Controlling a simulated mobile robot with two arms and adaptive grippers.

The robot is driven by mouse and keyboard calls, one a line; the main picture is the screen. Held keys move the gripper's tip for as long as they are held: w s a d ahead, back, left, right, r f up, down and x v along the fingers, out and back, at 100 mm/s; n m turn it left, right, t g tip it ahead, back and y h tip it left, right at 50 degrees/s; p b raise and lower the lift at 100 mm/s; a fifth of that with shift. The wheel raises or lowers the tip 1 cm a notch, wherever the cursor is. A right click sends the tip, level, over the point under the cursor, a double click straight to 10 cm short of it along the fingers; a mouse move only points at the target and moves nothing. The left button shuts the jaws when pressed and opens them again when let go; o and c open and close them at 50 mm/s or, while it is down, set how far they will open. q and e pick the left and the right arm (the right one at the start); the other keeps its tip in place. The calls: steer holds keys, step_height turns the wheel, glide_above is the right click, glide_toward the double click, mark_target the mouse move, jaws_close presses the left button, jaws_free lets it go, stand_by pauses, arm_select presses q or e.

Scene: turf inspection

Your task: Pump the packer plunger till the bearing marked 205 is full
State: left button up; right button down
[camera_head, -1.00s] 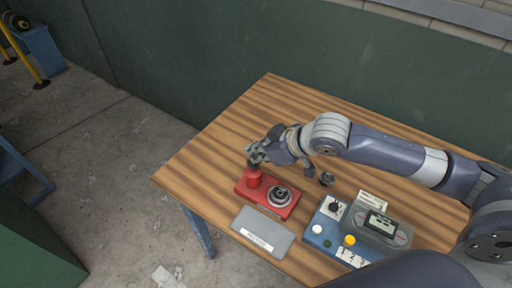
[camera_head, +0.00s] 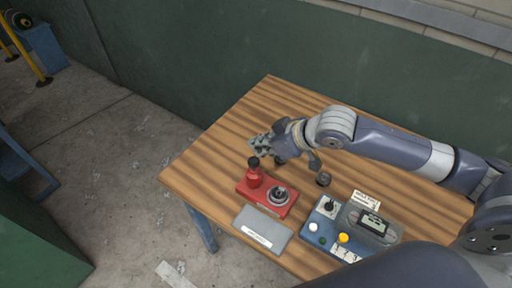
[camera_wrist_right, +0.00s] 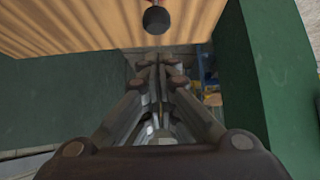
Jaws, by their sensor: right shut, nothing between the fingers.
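The red packer (camera_head: 267,198) sits on the wooden table. Its plunger (camera_head: 253,163), a black knob on a red cylinder, stands at the packer's left end. A metal ring-shaped bearing (camera_head: 279,195) sits on the packer's right part; any mark on it is too small to read. My right gripper (camera_head: 258,143) is shut and empty, just behind and above the plunger, apart from it. In the right wrist view the closed fingers (camera_wrist_right: 160,62) point toward a dark round knob (camera_wrist_right: 156,19) at the top. My left gripper is not in view.
A grey plate with a white label (camera_head: 262,229) lies in front of the packer. A blue control box (camera_head: 318,240) with buttons, a dial and a display (camera_head: 374,224) stands to the right. A small dark round part (camera_head: 323,179) lies behind it. The table's left end is clear.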

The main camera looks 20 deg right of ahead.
arm_select(q)
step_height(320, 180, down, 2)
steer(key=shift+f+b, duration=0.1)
steer(key=shift+b, duration=0.6)
arm_select(e)
steer(key=v, duration=0.8)
steer(key=shift+f, duration=0.15)
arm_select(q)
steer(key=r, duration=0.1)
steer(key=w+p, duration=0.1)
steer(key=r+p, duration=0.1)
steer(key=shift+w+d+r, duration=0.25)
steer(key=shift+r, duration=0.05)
arm_select(e)
steer(key=shift+d+r, duration=0.2)
steer(key=shift+r, duration=0.75)
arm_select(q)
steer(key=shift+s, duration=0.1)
arm_select(e)
steer(key=shift+s+a+r, duration=0.1)
